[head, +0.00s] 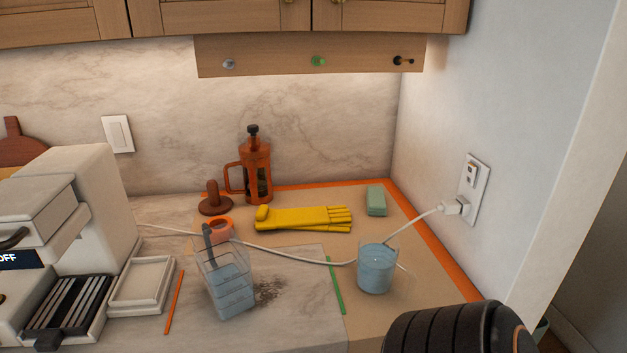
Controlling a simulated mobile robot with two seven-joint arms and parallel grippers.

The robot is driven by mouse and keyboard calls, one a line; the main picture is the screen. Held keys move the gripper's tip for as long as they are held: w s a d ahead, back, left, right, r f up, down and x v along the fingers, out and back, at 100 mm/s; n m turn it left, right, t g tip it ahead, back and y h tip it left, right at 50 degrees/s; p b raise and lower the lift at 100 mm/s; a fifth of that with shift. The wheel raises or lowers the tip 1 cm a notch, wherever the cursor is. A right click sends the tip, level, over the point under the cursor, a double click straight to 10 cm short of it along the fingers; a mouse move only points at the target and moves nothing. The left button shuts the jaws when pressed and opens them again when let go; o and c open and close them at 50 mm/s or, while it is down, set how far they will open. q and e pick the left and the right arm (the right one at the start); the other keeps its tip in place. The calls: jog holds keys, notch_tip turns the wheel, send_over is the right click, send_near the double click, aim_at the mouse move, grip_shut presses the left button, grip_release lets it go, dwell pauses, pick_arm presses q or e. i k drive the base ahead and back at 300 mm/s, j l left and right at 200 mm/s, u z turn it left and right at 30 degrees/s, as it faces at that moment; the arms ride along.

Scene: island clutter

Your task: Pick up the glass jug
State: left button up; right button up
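Two clear vessels with bluish contents stand on the counter, and I cannot tell for certain which is the glass jug. One is a squarish, see-through container (231,287) with stepped bluish sides, left of centre near the front; a dark grey upright piece shows at its back left. The other is a round, clear glass vessel (376,270) to its right, about two-thirds full of blue; no handle is clear on it.
Yellow gloves (305,218), an orange French press (257,170) and a green sponge (376,201) lie behind. A coffee machine (88,200) stands left. A dark ribbed part blocks the lower right.

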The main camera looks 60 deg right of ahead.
aim_at(378, 253)
jog(key=z, duration=2.35)
